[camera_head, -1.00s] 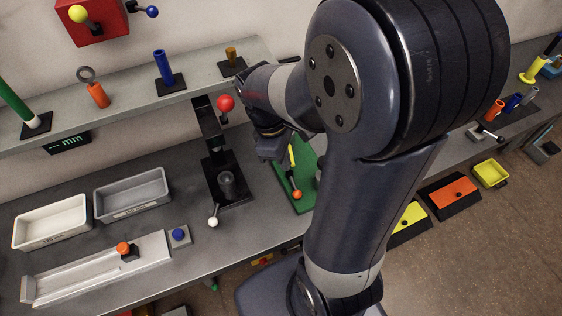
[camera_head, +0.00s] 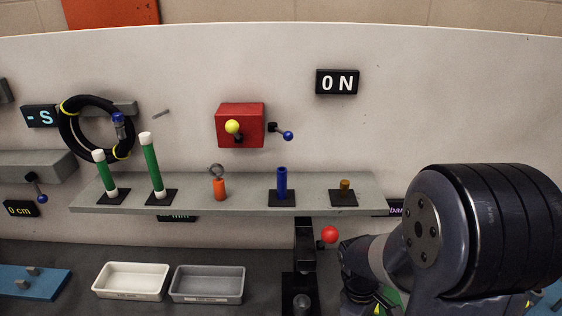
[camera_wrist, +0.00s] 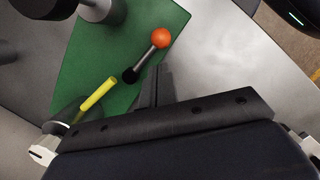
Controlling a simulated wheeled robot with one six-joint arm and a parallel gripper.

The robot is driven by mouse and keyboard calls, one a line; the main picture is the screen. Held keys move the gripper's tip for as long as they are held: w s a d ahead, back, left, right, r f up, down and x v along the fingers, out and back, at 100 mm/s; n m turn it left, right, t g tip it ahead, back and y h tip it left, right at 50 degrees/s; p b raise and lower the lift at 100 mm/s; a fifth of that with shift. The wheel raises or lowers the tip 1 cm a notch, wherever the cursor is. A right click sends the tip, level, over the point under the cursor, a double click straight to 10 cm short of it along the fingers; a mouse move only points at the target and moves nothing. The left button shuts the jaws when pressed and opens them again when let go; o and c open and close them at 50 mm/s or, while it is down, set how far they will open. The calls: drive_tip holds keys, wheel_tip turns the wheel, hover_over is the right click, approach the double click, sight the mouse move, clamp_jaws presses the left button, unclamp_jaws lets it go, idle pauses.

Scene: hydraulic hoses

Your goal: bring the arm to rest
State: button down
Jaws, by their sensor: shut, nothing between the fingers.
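My arm (camera_head: 460,235) fills the lower right of the head view, bent, with its wrist low in front of the bench. My gripper shows in the wrist view (camera_wrist: 157,80), where its two thin fingers lie together, shut and empty. The fingers are over a green board (camera_wrist: 95,58), beside a lever with an orange ball (camera_wrist: 160,38). A yellow rod (camera_wrist: 98,94) lies to their left. I cannot tell how far the fingertips are above the board. In the head view the fingers are hidden or below the frame.
A black stand (camera_head: 304,245) and a red ball knob (camera_head: 329,234) are close left of my wrist. A shelf (camera_head: 240,206) holds green, blue and orange parts. White (camera_head: 131,267) and grey (camera_head: 206,270) trays sit on the bench.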

drive_tip(key=shift+x, duration=1)
drive_tip(key=shift+s+a, duration=0.1)
drive_tip(key=shift+s, duration=0.5)
